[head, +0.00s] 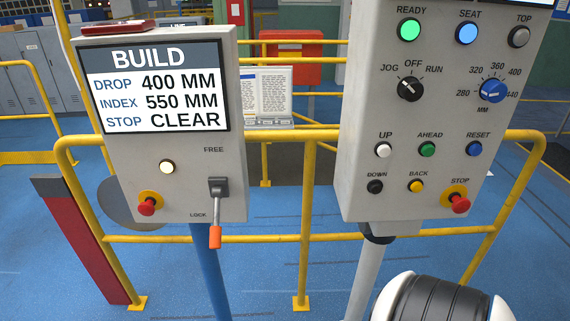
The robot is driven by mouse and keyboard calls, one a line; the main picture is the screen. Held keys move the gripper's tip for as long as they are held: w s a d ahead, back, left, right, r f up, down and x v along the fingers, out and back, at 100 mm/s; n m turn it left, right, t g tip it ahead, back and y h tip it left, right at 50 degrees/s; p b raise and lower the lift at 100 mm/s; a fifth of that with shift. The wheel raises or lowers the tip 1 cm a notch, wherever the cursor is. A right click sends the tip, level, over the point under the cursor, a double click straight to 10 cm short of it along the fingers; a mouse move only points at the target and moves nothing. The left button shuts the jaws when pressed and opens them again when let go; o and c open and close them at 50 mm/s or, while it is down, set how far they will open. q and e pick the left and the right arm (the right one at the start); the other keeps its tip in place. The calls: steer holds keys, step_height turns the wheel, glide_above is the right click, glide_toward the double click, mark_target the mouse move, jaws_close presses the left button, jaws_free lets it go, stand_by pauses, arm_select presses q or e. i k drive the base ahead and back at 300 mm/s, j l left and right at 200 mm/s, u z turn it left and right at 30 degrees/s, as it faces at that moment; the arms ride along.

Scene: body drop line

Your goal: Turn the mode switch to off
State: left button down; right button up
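The mode switch (410,89) is a round black knob on the upper left of the right-hand grey control box. The labels JOG, OFF and RUN stand around its top. Its white pointer mark slants to the upper left, on the JOG side of OFF. Nothing covers the switch or touches it. Neither of my grippers shows in the head view; only a white and black part of mine is at the bottom right, well below the box.
Close by are a blue MM dial (492,91), an UP button (383,149) and a red STOP button (460,205). A left box (180,190) carries a BUILD screen and an orange-handled lever (215,236). Yellow rails (305,200) run behind the boxes. Space before the switch is clear.

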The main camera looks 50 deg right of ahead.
mark_target(411, 90)
steer(key=k+l+z, duration=0.15)
steer(key=z, duration=1)
steer(key=j+z, duration=0.1)
steer(key=z, duration=0.35)
steer(key=j+z, duration=0.1)
steer(key=z, duration=0.3)
steer(key=j+z, duration=0.1)
steer(key=z, duration=0.35)
